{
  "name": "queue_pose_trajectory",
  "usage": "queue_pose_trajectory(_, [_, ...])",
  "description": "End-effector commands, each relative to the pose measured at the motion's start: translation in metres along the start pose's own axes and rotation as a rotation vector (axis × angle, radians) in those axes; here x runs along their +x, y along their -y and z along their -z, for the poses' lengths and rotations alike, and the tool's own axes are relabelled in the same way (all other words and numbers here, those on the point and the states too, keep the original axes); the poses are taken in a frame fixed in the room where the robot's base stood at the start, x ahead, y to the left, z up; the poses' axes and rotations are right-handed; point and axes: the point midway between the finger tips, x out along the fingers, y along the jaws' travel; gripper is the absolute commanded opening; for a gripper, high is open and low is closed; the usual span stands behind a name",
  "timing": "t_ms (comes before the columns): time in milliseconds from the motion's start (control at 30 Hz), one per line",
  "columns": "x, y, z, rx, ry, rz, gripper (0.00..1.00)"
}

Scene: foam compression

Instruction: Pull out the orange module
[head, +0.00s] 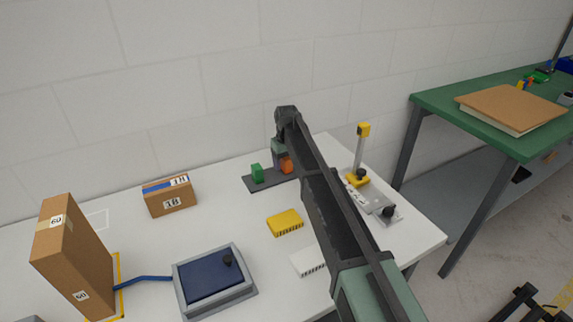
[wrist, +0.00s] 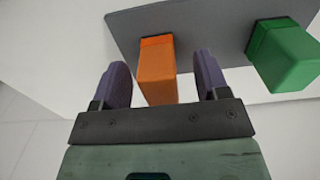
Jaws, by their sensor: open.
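The orange module (wrist: 157,70) is a small upright block on a dark grey base plate (wrist: 200,20) in the wrist view. In the head view the orange module (head: 287,165) is partly hidden by my arm and gripper. A green module (wrist: 284,55) stands beside it on the same plate, and it also shows in the head view (head: 257,172). My gripper (wrist: 160,80) is open, with one purple finger on each side of the orange module. Gaps show between the fingers and the block, so no contact is visible.
A yellow block (head: 285,222) and a white block (head: 308,261) lie in front of the plate. A metal fixture with a yellow-topped post (head: 362,148) stands to the right. Boxes (head: 169,196) and a blue-topped device (head: 213,278) are to the left. A wall is behind.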

Motion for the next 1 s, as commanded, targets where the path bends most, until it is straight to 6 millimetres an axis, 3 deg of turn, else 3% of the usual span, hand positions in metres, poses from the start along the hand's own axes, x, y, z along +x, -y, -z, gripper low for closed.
queue_pose_trajectory(400, [0.0001, 0.0000, 0.0000, 0.000, 0.000, 0.000, 0.68])
queue_pose_trajectory(833, [0.0001, 0.0000, 0.0000, 0.000, 0.000, 0.000, 0.02])
queue_pose_trajectory(1000, [-0.0010, 0.0000, 0.0000, 0.000, 0.000, 0.000, 0.00])
